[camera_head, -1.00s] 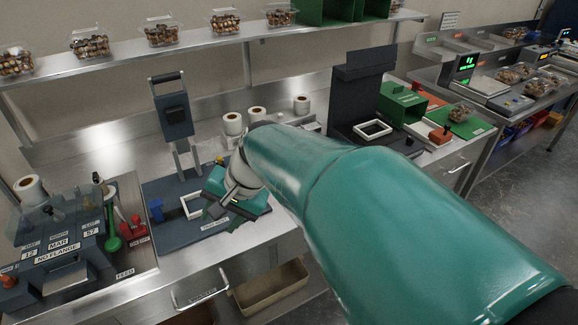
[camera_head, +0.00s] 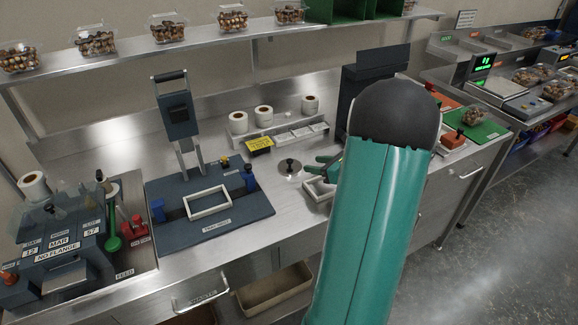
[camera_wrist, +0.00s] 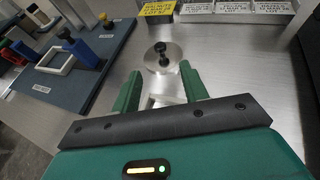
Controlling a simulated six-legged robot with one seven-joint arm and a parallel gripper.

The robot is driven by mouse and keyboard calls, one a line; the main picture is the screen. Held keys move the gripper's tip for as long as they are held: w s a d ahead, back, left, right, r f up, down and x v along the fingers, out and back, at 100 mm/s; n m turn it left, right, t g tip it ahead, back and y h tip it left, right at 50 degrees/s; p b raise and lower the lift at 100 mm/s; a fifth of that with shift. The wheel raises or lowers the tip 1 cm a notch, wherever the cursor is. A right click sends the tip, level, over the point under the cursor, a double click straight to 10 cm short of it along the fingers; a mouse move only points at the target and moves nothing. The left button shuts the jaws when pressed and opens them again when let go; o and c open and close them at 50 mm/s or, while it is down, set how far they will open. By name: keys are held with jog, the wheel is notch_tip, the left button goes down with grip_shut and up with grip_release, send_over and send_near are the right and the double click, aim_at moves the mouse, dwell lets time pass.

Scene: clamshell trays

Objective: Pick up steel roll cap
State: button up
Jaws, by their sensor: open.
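The steel roll cap (camera_head: 289,167) is a flat round metal disc with a black knob, lying on the steel bench right of the press plate. In the wrist view the cap (camera_wrist: 150,62) lies just beyond the fingertips, its knob close to the right finger in the picture. My gripper (camera_wrist: 159,77) is open, with its two green fingers apart and nothing held. In the head view my gripper (camera_head: 327,164) shows only in part, just right of the cap; my arm hides the rest.
A yellow-labelled block (camera_head: 259,146) and a rack of label trays (camera_head: 290,136) stand behind the cap, with paper rolls (camera_head: 264,115) beyond. The blue press plate (camera_head: 245,217) is at left. A white frame (camera_wrist: 166,101) lies beneath my fingers.

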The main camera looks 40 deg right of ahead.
aim_at(290, 160)
jog(key=x, duration=1.2)
jog(key=shift+r, duration=0.15)
grip_shut()
